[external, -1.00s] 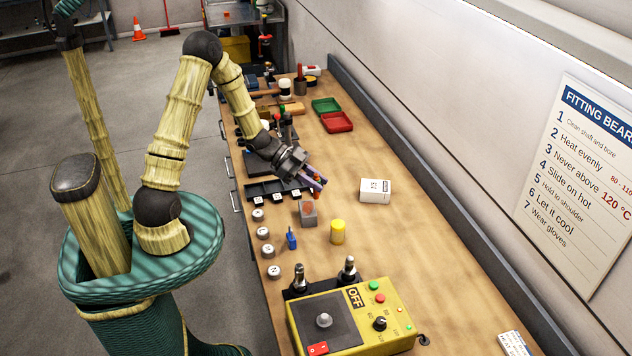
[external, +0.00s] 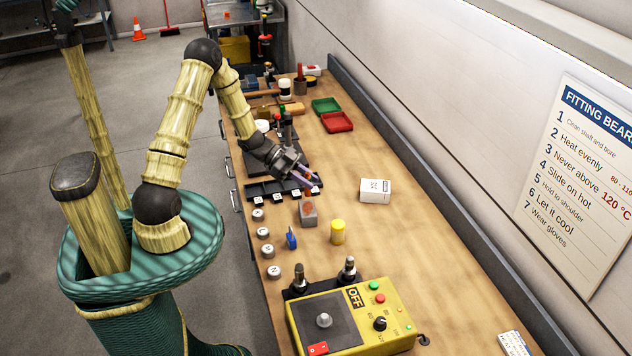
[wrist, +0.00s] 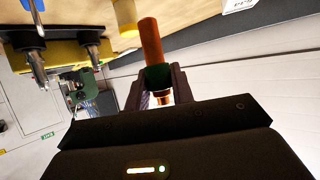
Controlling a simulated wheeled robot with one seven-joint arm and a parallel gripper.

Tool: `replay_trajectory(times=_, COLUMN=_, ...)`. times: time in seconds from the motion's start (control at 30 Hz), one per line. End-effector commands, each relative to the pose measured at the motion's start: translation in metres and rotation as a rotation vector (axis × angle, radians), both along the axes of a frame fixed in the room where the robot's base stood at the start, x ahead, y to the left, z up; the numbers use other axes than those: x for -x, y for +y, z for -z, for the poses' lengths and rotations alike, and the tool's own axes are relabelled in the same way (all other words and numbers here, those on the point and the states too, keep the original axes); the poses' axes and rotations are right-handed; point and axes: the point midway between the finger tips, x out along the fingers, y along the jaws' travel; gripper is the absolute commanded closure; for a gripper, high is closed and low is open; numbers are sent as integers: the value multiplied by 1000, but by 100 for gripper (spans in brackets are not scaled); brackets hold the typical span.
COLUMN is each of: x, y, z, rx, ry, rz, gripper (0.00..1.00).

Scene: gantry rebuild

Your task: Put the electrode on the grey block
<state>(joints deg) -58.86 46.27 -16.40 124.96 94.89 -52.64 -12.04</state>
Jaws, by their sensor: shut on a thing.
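My gripper (external: 306,175) is shut on the electrode, a copper-coloured rod (wrist: 151,42). In the wrist view the rod stands out between the two jaws (wrist: 158,88), with a dark green part around it at the jaws. In the external view only a small orange bit of it shows at the fingertips. The grey block (external: 309,218) stands on the bench just below and in front of the gripper, with a reddish patch on it. The electrode appears above the block, apart from it. I cannot make out the block in the wrist view.
A yellow cylinder (external: 338,232), a small blue object (external: 291,238) and a white box (external: 375,191) stand near the block. Several silver round pieces line the left bench edge. A black tray (external: 262,188) lies beside the gripper. A yellow control box (external: 372,335) is nearer the camera.

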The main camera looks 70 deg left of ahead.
Motion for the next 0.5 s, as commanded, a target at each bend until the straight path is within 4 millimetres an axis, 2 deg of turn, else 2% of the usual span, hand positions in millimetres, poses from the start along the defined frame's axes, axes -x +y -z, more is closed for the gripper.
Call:
replay_trajectory(times=0.1, x=0, y=0, z=8, rx=0, ry=-1, rz=0, gripper=100)
replay_trajectory(times=0.5, x=0, y=0, z=15, rx=2, ry=0, rz=-1, gripper=100)
